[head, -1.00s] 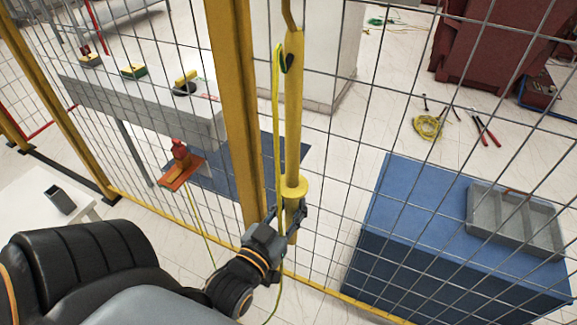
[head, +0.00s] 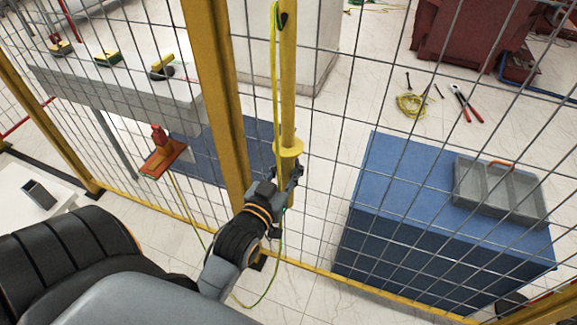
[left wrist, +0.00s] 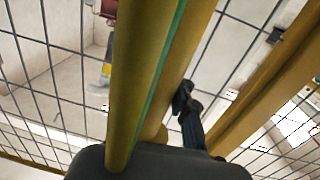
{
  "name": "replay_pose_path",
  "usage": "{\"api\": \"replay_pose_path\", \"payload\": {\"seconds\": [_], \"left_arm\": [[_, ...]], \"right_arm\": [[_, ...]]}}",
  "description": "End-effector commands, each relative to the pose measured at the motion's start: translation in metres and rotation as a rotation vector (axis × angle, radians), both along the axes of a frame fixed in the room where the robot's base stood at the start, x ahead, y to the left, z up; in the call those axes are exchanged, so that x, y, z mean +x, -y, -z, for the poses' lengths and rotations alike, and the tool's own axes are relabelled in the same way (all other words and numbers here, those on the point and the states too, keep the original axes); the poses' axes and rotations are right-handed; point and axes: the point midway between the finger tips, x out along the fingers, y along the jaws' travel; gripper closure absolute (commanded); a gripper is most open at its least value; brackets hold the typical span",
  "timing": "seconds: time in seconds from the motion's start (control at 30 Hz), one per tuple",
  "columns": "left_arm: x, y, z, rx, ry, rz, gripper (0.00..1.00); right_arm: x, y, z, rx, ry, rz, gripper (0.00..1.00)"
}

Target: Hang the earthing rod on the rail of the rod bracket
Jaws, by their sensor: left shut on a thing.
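The earthing rod (head: 288,95) is a long yellow pole with a round collar, standing nearly upright against the view of the mesh fence. A yellow-green cable runs along it. My left gripper (head: 288,180) is shut on the rod just below the collar. In the left wrist view, yellow shaft (left wrist: 145,75) with a green strip fills the middle, and a dark finger of my left gripper (left wrist: 188,112) lies beside it. The rod's top is cut off by the frame. I cannot make out the rod bracket or its rail. My right gripper is not in view.
A yellow fence post (head: 215,90) stands just left of the rod, with wire mesh on both sides. Beyond the mesh are a blue cabinet (head: 400,200) with a grey tray (head: 500,190), and a grey table (head: 120,85). A red-orange clamp-like piece (head: 162,155) has a cable attached.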

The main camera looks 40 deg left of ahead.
Motion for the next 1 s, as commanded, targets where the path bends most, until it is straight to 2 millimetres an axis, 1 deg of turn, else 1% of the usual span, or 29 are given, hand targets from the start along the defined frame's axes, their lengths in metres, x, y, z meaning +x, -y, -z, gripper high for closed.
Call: {"api": "replay_pose_path", "payload": {"seconds": [0.03,0.1,0.4,0.87,0.9,0.97,1.0], "left_arm": [[0.000,0.000,0.004,0.001,0.006,0.000,1.00],[0.000,0.000,0.009,0.001,0.007,0.000,1.00],[0.000,0.000,0.026,0.001,0.008,0.000,1.00],[0.000,0.000,0.029,0.001,0.009,0.000,1.00],[0.000,0.000,0.029,0.001,0.009,0.000,0.77],[0.000,0.000,0.030,0.001,0.008,0.000,0.65],[0.000,0.000,0.030,0.001,0.007,0.000,0.57]], "right_arm": [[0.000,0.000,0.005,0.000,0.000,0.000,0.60],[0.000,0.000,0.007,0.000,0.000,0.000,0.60],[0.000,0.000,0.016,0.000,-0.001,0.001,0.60],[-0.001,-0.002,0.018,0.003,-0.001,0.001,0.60],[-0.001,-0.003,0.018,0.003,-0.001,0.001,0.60],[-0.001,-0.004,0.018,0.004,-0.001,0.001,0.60],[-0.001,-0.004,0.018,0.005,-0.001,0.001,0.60]]}}
